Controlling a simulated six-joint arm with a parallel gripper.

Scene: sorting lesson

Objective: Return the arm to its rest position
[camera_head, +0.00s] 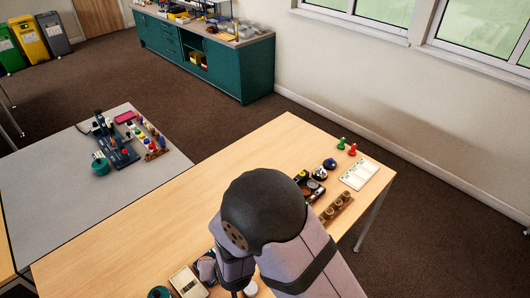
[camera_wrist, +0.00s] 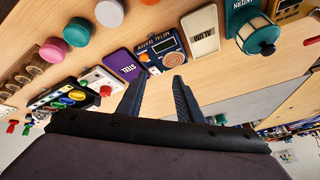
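My arm (camera_head: 290,245) fills the lower middle of the head view, bent over the wooden table, and it hides part of the tabletop. My gripper's fingertips are hidden or unclear in that view. In the wrist view my gripper (camera_wrist: 159,82) shows two dark fingers set apart, with nothing between them. Past the fingertips lies a metal tester (camera_wrist: 172,44), between a purple card marked STEEL (camera_wrist: 123,65) and a pale card marked ALUM (camera_wrist: 200,31).
In the head view the wooden table (camera_head: 150,215) is bare at left. A grey table (camera_head: 50,185) holds several small items.

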